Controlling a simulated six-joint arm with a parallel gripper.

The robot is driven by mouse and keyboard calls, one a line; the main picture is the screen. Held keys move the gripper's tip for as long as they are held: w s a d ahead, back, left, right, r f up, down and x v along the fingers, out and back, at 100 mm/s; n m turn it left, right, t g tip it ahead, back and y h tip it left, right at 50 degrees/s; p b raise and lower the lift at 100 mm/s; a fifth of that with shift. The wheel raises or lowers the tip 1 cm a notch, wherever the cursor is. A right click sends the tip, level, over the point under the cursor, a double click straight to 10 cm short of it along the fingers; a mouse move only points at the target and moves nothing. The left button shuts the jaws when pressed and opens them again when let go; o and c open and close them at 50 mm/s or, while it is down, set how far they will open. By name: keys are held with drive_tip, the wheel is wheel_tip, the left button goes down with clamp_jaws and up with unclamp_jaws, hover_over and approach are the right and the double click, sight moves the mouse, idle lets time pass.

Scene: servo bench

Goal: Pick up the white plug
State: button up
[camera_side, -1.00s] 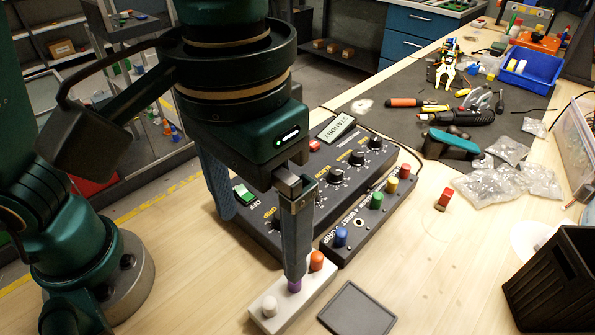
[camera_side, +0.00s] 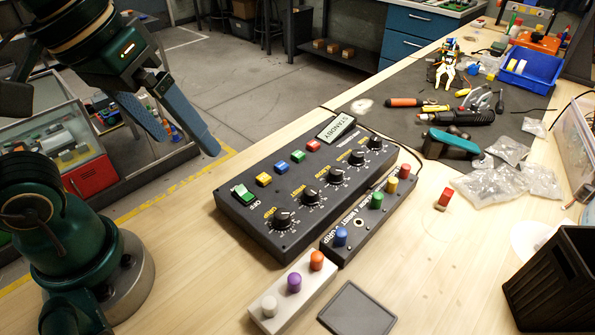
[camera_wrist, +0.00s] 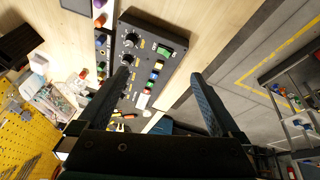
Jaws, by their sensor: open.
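The white plug (camera_side: 269,305) stands upright at the near left end of a light grey block (camera_side: 296,311). A purple plug (camera_side: 294,282) and an orange plug (camera_side: 317,261) stand in the same block, in a row. My gripper (camera_side: 187,143) is open and empty, high at the upper left, well apart from the white plug. Both fingers show in the wrist view (camera_wrist: 160,74), spread wide with nothing between them. I cannot make out the white plug in the wrist view.
A black control box (camera_side: 300,205) with knobs and a STANDBY display lies behind the block. A smaller box (camera_side: 352,247) with blue, green, yellow and red plugs adjoins it. A flat black tray (camera_side: 356,310) lies right of the block. A black bin (camera_side: 556,285) stands at the right.

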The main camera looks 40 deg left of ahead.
drive_tip(key=f, duration=0.1)
drive_tip(key=a+f+m, duration=0.1)
drive_tip(key=f+m+t, duration=0.1)
drive_tip(key=f, duration=0.1)
drive_tip(key=shift+s+a+f, duration=0.1)
drive_tip(key=shift+s+a, duration=0.25)
drive_tip(key=shift+s, duration=0.05)
drive_tip(key=shift+w+m, duration=0.35)
drive_tip(key=shift+m, duration=0.25)
drive_tip(key=c, duration=0.7)
